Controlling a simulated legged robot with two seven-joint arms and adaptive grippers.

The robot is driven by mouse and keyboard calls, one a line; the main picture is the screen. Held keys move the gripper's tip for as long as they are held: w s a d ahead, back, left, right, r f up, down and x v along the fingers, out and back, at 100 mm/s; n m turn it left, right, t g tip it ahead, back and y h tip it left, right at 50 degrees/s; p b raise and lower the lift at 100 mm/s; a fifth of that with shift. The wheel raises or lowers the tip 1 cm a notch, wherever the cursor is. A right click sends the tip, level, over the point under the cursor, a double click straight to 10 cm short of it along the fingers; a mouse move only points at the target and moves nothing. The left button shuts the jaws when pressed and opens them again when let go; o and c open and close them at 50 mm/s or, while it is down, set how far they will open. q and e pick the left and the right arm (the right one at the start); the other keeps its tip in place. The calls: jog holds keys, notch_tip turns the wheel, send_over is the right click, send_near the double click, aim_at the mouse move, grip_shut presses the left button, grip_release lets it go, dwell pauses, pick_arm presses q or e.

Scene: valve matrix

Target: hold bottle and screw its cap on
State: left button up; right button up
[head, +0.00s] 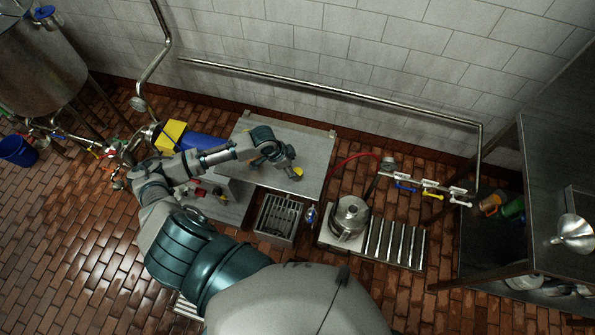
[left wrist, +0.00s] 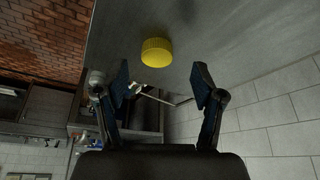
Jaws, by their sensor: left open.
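A yellow cap (head: 298,172) lies on the grey metal table (head: 312,148). In the left wrist view the yellow cap (left wrist: 156,52) shows ahead of the fingers, with ridged sides. My left gripper (head: 290,170) is over the table, right by the cap in the head view. In the left wrist view my left gripper (left wrist: 160,85) has its two fingers spread apart, with nothing between them; the cap is beyond the fingertips. I cannot make out the bottle for certain in either view. My right gripper is not in view.
A grated drain (head: 278,217) is below the table. A steel shelf (head: 500,230) stands far right with a funnel (head: 574,232). A blue bucket (head: 18,150) is far left.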

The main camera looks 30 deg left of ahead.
aim_at(297, 171)
pick_arm(q)
jog(key=x, duration=0.3)
jog(key=shift+d+f, duration=0.1)
jog(key=shift+s, duration=0.1)
jog(key=c, duration=0.8)
